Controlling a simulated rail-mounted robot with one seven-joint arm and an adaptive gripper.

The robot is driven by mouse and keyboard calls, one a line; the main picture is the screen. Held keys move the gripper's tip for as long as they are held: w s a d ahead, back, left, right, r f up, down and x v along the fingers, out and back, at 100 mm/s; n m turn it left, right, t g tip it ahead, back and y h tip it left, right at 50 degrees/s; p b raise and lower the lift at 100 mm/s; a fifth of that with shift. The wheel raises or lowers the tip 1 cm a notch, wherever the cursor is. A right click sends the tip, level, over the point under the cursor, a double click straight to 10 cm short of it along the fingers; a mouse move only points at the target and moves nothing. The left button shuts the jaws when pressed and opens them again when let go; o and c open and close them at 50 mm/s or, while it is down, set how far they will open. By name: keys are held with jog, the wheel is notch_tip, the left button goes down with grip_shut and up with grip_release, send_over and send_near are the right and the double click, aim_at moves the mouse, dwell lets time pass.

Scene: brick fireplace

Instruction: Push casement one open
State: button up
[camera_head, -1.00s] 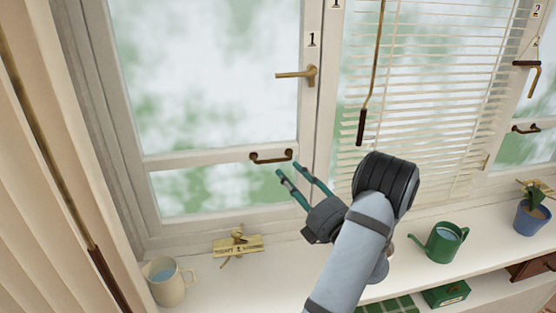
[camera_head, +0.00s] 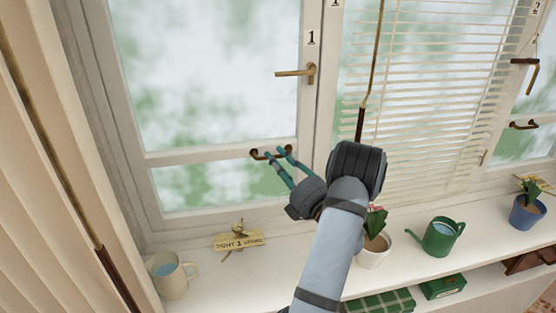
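Casement one (camera_head: 222,146) is the white-framed window at left, marked "1". No gap shows between it and its frame. Its brass lever handle (camera_head: 295,72) lies level on the right stile. A small dark bronze pull handle (camera_head: 257,154) sits on the lower crossbar. My gripper (camera_head: 275,152) is at this pull handle, its two teal fingers apart. The fingertips overlap the handle in view; whether they touch it I cannot tell. A brass fitting (camera_head: 239,227) with a yellow plate reading "TIGHT 1 LOOSEN" is at the sill below the casement.
On the sill stand a cream mug (camera_head: 172,275) at left, a potted pink flower (camera_head: 374,247) beside my arm, a green watering can (camera_head: 441,238) and a blue pot (camera_head: 527,213). A blind (camera_head: 430,95) with a hanging rod covers the middle window. A curtain (camera_head: 45,190) hangs at left.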

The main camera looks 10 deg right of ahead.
grip_shut()
dwell(0.3)
jog(key=w+p, duration=0.1)
jog(key=w+n+y, duration=0.1)
jog(key=w, duration=0.1)
jog(key=w+d+g+y+p, duration=0.1)
jog(key=w, duration=0.1)
jog(key=shift+w+n+p, duration=0.15)
jog(key=shift+n+p, duration=0.15)
jog(key=shift+o, duration=1.9)
grip_release()
